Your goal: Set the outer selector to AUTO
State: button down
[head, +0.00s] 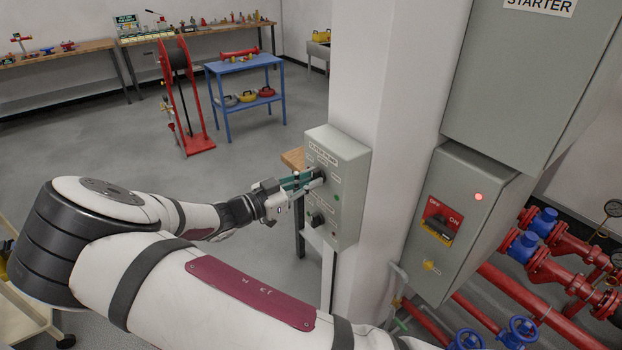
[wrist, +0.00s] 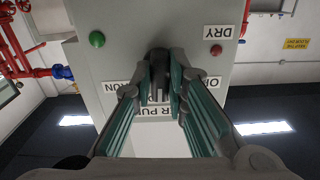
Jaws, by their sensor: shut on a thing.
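A grey control box (head: 345,165) with two dark selectors is mounted on the white pillar. My gripper (head: 316,177) reaches its upper part from the left. In the wrist view, where the lettering is upside down, my gripper (wrist: 163,92) is shut on a black selector knob (wrist: 158,62), with teal finger pads on either side. The fingers hide much of the knob and parts of the labels around it, so its setting cannot be told. The lower selector (head: 317,220) is free of the gripper. No AUTO marking is readable.
A green button (wrist: 97,39) and a small red lamp (wrist: 217,50) are on the box face. A grey starter cabinet with a red-and-yellow switch (head: 440,222) stands right of the pillar. Red pipes (head: 520,290) lie further right. A blue table (head: 245,65) stands behind.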

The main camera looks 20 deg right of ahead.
jog(key=c, duration=1.5)
grip_release()
jog(key=v, duration=0.6)
jog(key=shift+p, duration=0.4)
jog(key=shift+a, duration=0.1)
